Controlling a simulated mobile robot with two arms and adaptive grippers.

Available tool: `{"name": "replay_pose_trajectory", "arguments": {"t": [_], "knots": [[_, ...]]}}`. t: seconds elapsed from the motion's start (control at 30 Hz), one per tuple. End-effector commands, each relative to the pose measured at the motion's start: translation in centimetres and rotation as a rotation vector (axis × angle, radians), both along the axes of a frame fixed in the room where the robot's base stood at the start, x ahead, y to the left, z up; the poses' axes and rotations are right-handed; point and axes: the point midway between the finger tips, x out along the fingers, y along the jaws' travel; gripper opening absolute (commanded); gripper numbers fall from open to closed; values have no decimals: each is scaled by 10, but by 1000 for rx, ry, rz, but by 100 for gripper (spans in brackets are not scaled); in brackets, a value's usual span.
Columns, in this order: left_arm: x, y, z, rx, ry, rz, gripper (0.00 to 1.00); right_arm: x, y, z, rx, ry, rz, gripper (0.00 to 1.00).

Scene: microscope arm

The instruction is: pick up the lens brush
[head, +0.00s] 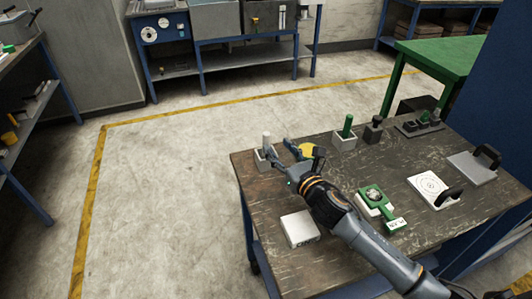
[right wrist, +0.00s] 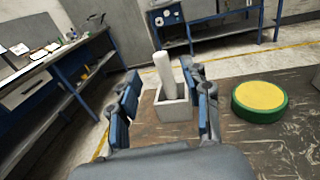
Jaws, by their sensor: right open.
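A pale, upright rod (head: 266,140) stands in a small light square holder (head: 262,160) at the table's far left corner. It may be the lens brush; no bristles show. The rod (right wrist: 163,72) and its holder (right wrist: 173,108) also show in the right wrist view, between the fingers. My right gripper (head: 278,150) is open, close to the holder. In the right wrist view my gripper (right wrist: 165,93) has one finger on each side of the holder, and nothing is gripped. A green upright rod (head: 347,126) stands in another light holder (head: 344,142). My left gripper is out of view.
A yellow disc with a green rim (right wrist: 260,100) lies right of the holder. A white box (head: 299,229), a green device (head: 374,200), a target plate (head: 433,189) and a dark block (head: 372,132) stand on the worn table (head: 345,262). Floor lies beyond its left edge.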

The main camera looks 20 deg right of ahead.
Motion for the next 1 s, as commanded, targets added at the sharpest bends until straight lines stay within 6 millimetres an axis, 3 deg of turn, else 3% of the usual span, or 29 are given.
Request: {"name": "replay_pose_trajectory", "arguments": {"t": [0.07, 0.23, 0.37, 0.5, 0.7, 0.97, 1.0], "knots": [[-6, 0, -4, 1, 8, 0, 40, 0, 0, -15, 1, 3, -2, 48], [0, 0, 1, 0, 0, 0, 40, 16, 3, -10, -1, -1, 0, 48], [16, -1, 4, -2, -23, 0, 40, 26, 5, -9, 1, -1, -1, 48], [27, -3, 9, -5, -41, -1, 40, 50, 10, -8, 3, -1, -1, 48], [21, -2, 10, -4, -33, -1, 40, 72, 14, -9, 1, 0, -1, 48], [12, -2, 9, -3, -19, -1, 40, 74, 15, -10, 0, 0, 0, 48], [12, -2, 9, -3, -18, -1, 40, 74, 15, -10, 0, 0, 0, 42]]}}
